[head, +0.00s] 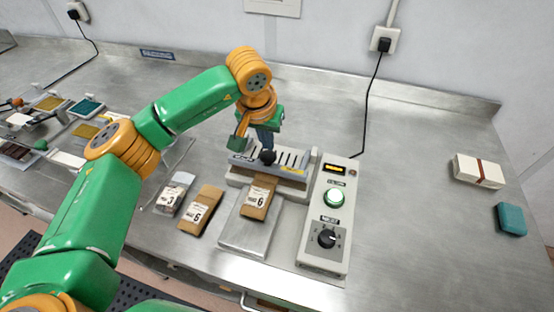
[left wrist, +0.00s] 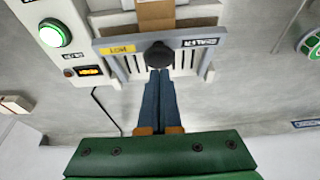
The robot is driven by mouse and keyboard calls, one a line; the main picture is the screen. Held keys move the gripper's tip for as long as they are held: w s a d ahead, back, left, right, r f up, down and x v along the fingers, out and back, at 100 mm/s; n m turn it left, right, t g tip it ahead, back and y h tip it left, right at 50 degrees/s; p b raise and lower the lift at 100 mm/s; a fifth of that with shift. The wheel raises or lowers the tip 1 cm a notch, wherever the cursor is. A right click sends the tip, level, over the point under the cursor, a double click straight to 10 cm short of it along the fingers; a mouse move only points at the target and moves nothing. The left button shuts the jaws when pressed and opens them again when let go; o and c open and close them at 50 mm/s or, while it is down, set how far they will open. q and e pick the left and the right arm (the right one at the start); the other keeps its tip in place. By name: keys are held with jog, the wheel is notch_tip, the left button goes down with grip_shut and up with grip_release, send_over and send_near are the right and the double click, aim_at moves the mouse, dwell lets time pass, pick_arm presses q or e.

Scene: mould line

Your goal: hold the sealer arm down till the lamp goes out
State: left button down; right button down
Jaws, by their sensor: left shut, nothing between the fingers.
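The sealer (head: 235,178) stands mid-bench, with its grey slotted arm (head: 292,158) lying low across the top of a brown bag (head: 257,200) marked 6. The arm's black knob (left wrist: 158,55) is at the tips of my left gripper (left wrist: 160,78), whose blue fingers are shut with nothing between them. In the head view my left gripper (head: 266,144) stands above the knob, and they appear to touch. The control box (head: 322,215) has a lit green round lamp (head: 335,197), also bright in the left wrist view (left wrist: 55,33), and a glowing amber display (head: 334,167). My right gripper is out of view.
Two more bags, a brown one (head: 199,210) and a grey-topped one (head: 174,193), lie left of the sealer. A white box (head: 479,171) and a teal block (head: 511,219) lie at the right. A black cable runs behind the control box. The bench between is clear.

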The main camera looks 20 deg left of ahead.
aim_at(268, 155)
pick_arm(q)
jog(key=shift+f, duration=0.15)
jog(key=shift+s+f+b, duration=0.2)
jog(key=shift+f+b, duration=1.35)
jog(key=shift+f, duration=0.1)
dwell(3.3)
jog(key=shift+w+r+p, duration=0.25)
jog(key=shift+r+p, duration=0.9)
jog(key=shift+r, duration=0.1)
jog(key=shift+w+p+v, duration=0.25)
jog(key=shift+p+v, duration=0.6)
jog(key=shift+v, duration=0.3)
notch_tip(268, 155, up, 5)
jog(key=p, duration=0.4)
jog(key=shift+r, duration=0.2)
